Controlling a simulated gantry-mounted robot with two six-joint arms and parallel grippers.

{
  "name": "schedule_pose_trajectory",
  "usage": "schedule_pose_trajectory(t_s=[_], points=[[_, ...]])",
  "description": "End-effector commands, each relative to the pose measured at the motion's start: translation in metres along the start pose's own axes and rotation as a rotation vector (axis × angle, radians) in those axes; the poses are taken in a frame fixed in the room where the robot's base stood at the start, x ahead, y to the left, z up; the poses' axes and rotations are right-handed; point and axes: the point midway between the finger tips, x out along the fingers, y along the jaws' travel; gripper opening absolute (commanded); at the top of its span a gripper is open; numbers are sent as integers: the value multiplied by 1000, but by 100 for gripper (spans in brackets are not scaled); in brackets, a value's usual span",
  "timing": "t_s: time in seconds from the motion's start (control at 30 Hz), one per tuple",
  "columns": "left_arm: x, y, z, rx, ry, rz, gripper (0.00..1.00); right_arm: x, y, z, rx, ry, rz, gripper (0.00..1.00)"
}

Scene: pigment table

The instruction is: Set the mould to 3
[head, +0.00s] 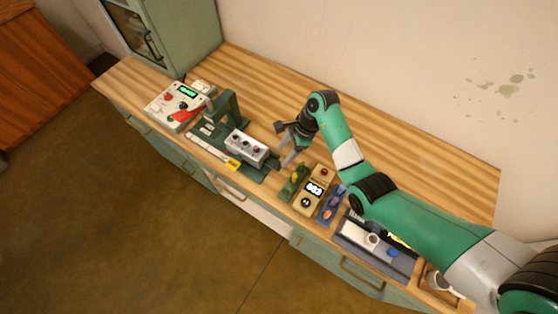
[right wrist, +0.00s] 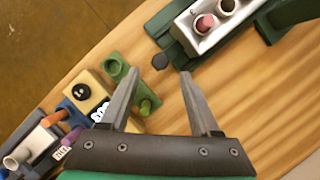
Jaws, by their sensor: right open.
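A white block with several round wells (head: 246,148), which looks like the mould, sits on a dark green stand (head: 228,108). In the right wrist view the block (right wrist: 190,24) shows at the top, with pink and dark material in its wells. A yellow box (head: 313,189) has a lit display, a red button and a black knob; its digits are too small to read surely. My right gripper (head: 287,160) is open and empty above the table between stand and box. In the wrist view its fingers (right wrist: 158,78) are apart, with bare wood between. My left gripper is out of view.
A green holder (head: 290,192) stands left of the yellow box, and a blue tray (head: 323,219) right of it. A grey tray (head: 350,240) lies farther right. A white device (head: 160,111) with a green display stands at left. The table's back strip is clear.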

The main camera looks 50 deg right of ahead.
Motion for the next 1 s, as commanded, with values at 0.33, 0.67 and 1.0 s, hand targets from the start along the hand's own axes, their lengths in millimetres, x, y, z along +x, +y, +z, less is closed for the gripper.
schedule_pose_trajectory(t_s=[0.33, 0.67, 1.0], points=[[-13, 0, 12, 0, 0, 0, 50, 52, 0, 0, -1, 0, -1, 63], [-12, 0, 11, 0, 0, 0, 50, 52, 0, 0, -1, 0, -2, 51], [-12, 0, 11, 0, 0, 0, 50, 52, 0, 0, -1, 0, -2, 0]])
